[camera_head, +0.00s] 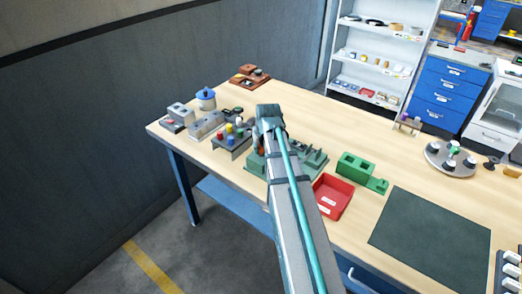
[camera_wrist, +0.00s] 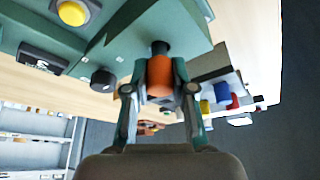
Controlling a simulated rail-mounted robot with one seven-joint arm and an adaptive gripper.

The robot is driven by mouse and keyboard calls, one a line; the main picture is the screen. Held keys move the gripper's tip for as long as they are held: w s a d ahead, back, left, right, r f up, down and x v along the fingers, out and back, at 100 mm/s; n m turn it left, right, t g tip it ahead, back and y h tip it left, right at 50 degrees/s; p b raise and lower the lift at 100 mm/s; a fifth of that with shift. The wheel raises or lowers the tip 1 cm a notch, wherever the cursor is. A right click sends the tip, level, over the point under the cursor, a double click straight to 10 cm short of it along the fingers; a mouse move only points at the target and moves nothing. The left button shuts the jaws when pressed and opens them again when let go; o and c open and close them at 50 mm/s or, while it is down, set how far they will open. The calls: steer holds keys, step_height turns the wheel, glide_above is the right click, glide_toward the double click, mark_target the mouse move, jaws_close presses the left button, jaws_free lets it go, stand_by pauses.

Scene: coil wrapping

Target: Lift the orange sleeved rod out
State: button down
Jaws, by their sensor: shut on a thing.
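The orange sleeved rod (camera_wrist: 159,77) shows in the wrist view between the two fingers of my gripper (camera_wrist: 160,92), which is shut on it. The rod's dark end reaches up to the green machine (camera_wrist: 185,22); I cannot tell whether it is still seated in it. In the head view the green machine (camera_head: 313,161) stands on the table, partly behind my arm. A small bit of orange (camera_head: 261,146) shows beside my wrist there, and my gripper's fingers are hidden.
A red tray (camera_head: 333,197) and a green block (camera_head: 355,167) lie right of the machine. A grey rack with coloured pegs (camera_head: 231,142) stands close on its left. A dark mat (camera_head: 432,240) lies at the front right. The table's back middle is clear.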

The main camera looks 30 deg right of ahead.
steer(key=shift+r+b, duration=1.15)
steer(key=shift+r, duration=3.35)
